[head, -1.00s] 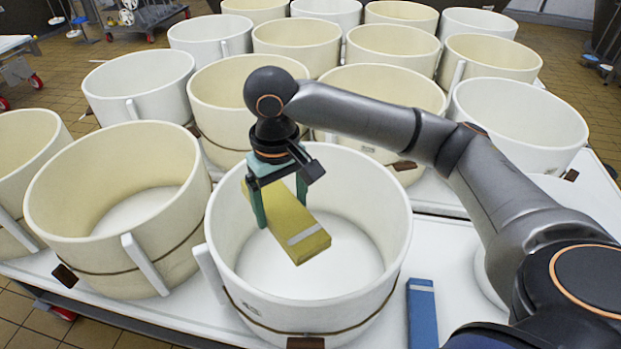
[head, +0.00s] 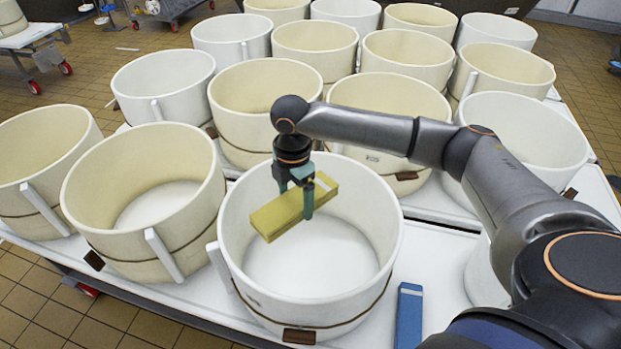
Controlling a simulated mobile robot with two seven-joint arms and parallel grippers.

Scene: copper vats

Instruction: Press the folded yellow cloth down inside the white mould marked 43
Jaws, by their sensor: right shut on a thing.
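The white mould (head: 312,302) stands open at the front of the table; I cannot read its number. The folded yellow cloth (head: 275,217) is a long flat block with a pale grey stripe near its far right end. My right gripper (head: 300,205) is shut on the cloth, with its green fingers on either side of it. The cloth is inside the mould's opening, seemingly above the white floor and slanting from lower left to upper right. I cannot tell whether it touches the wall. My left gripper is out of view.
A blue block (head: 409,318) lies on the white table right of the mould. A cream mould (head: 140,225) stands close on the left, and several cream and white moulds crowd behind. The mould's floor (head: 320,265) is bare in front of the cloth.

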